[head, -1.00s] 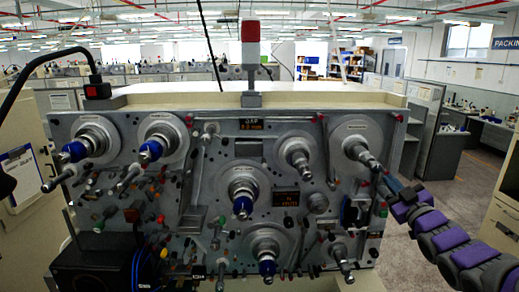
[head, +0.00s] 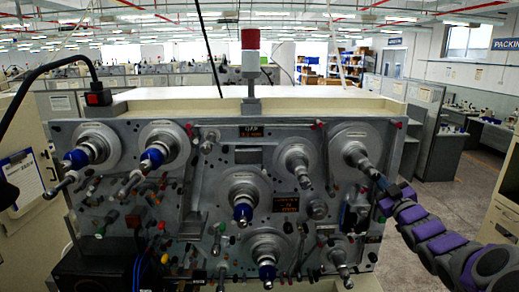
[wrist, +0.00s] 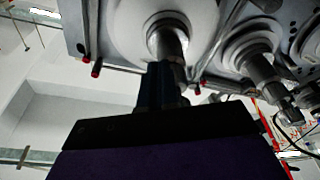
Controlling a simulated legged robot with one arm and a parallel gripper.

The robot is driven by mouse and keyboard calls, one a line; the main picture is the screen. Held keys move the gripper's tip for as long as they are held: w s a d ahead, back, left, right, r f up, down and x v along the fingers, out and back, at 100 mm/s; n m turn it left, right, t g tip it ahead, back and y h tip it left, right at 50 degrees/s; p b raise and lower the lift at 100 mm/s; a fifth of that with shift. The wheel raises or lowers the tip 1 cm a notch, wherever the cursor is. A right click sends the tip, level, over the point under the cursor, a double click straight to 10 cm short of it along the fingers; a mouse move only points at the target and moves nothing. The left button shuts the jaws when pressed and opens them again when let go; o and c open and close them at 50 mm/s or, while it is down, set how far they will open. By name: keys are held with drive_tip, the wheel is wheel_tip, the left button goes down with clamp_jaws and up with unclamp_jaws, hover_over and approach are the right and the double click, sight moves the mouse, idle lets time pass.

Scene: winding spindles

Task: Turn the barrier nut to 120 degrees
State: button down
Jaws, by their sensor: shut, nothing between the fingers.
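The grey winding panel (head: 220,200) carries several spindles; none has a label I can read as the barrier nut. The upper right spindle (head: 358,155) has a pale round plate and a metal shaft pointing toward the lower right. My gripper (head: 384,184) is at the outer end of that shaft. In the wrist view, a metal spindle (wrist: 170,45) rises just beyond my dark gripper fingers (wrist: 162,85). The fingers are shut and overlap the spindle's end in the picture; whether they touch it is hidden.
Another spindle (wrist: 255,62) stands to the right in the wrist view. Small red-tipped pegs (wrist: 96,68) stick out at the panel edge. A red-topped beacon (head: 250,55) stands on the machine. Open floor (head: 445,205) lies right of the panel.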

drive_tip(key=shift+a+r, duration=0.1)
idle(0.4)
drive_tip(key=shift+a+f+b, duration=0.45)
drive_tip(key=shift+a+b, duration=0.1)
drive_tip(key=shift+b, duration=0.75)
drive_tip(key=shift+a+f+b, duration=0.1)
drive_tip(key=shift+a+b, duration=0.35)
drive_tip(key=shift+b, duration=0.25)
drive_tip(key=shift+f, duration=0.1)
drive_tip(key=s+b, duration=0.2)
drive_tip(key=s, duration=0.4)
drive_tip(key=shift+d+f, duration=0.2)
drive_tip(key=shift+f, duration=0.15)
